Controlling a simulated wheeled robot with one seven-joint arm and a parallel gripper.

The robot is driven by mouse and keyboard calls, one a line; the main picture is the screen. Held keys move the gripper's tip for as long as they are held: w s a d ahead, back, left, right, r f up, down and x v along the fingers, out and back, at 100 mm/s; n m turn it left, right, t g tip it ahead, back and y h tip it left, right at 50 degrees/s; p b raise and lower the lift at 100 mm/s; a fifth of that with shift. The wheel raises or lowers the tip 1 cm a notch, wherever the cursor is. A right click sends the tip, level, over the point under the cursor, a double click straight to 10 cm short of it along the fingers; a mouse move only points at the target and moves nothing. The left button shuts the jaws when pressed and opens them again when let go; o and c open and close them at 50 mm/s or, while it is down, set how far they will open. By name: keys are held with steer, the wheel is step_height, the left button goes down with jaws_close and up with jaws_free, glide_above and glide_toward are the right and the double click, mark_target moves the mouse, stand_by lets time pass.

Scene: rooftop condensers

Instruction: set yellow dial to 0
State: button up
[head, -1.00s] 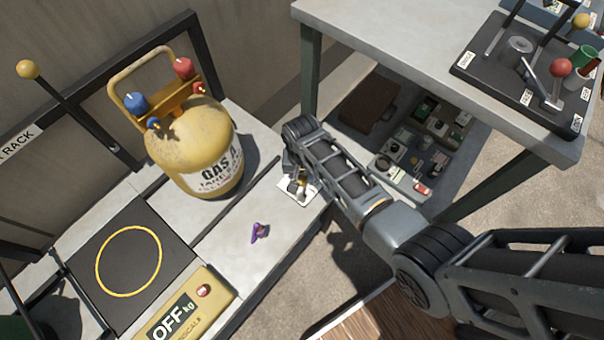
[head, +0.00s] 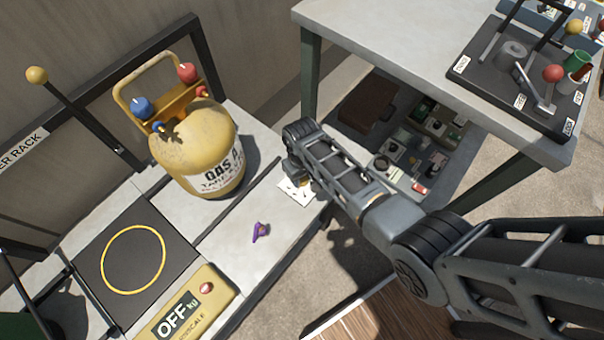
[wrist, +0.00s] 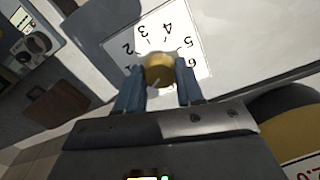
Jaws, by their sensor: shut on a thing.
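The yellow dial (wrist: 159,72) sits between my gripper's two blue fingers (wrist: 160,82) in the wrist view, and the fingers are shut on it. Its white number plate (wrist: 200,40) shows 2, 3, 4, 5 and 6 upside down around the far side. The 0 mark is hidden behind the fingers and wrist. A faint pale line shows on the dial, but I cannot tell which number it marks. In the head view the plate (head: 296,193) lies at the bench's right edge, with my gripper (head: 297,175) over it; the dial is hidden there.
A yellow gas cylinder (head: 195,150) stands left of the plate. A purple item (head: 260,231) lies on the bench nearer me. A table (head: 400,35) with levers stands at right.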

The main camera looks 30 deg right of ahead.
steer(key=shift+n, duration=0.3)
steer(key=o, duration=1)
steer(key=shift+o, duration=0.2)
steer(key=shift+r, duration=0.1)
step_height(320, 180, up, 8)
steer(key=shift+f+p, duration=0.2)
steer(key=shift+p, duration=0.5)
steer(key=shift+s, duration=0.1)
